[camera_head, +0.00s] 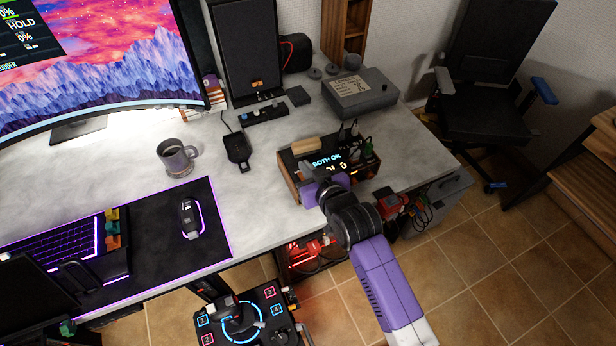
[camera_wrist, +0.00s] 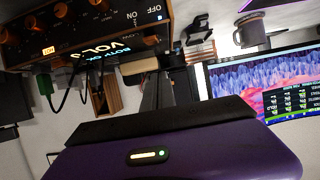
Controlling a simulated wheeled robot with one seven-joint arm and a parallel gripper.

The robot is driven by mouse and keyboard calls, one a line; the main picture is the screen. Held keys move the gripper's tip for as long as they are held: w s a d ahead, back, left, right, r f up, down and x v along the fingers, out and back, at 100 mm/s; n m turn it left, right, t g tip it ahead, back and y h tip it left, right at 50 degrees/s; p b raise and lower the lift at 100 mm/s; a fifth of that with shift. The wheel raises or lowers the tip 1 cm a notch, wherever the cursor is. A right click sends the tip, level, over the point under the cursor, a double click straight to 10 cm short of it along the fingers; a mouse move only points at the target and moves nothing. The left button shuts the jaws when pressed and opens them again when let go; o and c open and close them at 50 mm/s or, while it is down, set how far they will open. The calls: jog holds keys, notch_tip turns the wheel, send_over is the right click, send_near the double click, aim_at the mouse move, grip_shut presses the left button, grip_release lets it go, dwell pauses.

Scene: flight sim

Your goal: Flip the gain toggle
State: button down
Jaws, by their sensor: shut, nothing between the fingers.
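A wood-sided control box (camera_head: 288,178) stands near the desk's right front edge, with a lit display (camera_head: 327,161) reading "BOTH OK". In the wrist view, which is upside down, the box (camera_wrist: 110,38) fills the upper left, with knobs and ON and OFF labels (camera_wrist: 143,14) on its panel. I cannot make out the gain toggle's lever or its position. My gripper (camera_head: 308,180) is shut and empty, close in front of the box, and hides part of its front in the head view. I cannot tell whether it touches the panel. Its purple body (camera_wrist: 170,153) shows in the wrist view.
A grey box (camera_head: 362,92) and a speaker (camera_head: 247,50) stand behind. A mug (camera_head: 177,158), a black corded device (camera_head: 237,149) and a mouse (camera_head: 190,218) lie to the left. Cables hang by the control box's right side. A joystick panel (camera_head: 240,318) sits below the desk edge.

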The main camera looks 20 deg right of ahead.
jog(key=shift+s+f, duration=0.15)
jog(key=shift+f, duration=0.9)
jog(key=shift+s+f, duration=0.15)
jog(key=shift+f, duration=0.85)
